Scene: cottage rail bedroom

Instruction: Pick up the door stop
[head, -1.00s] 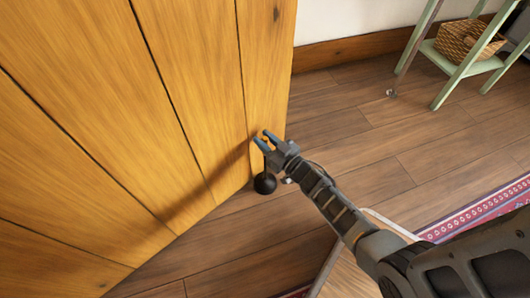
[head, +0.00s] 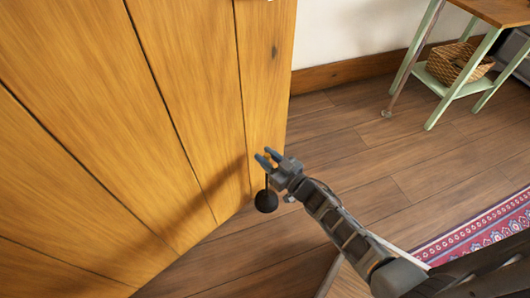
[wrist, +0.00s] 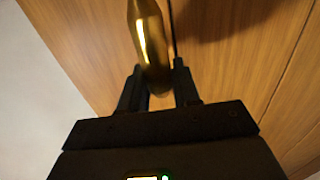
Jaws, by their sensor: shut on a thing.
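The door stop (head: 266,201) shows in the head view as a dark round ball on a thin stem, hanging below my gripper (head: 268,160). My gripper is shut on its upper part, beside the lower edge of the wooden door. Whether the ball clears the floor is hard to tell. In the wrist view, a glossy brass-coloured long piece (wrist: 150,45), seemingly part of the door stop, lies between the fingers of my gripper (wrist: 160,85).
The plank door (head: 195,110) fills the left, close to my gripper. Bare wooden floor (head: 350,150) lies to the right. A green-legged table (head: 437,85) with a wicker basket (head: 455,63) stands at the back right. A red patterned rug (head: 485,232) lies at the right.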

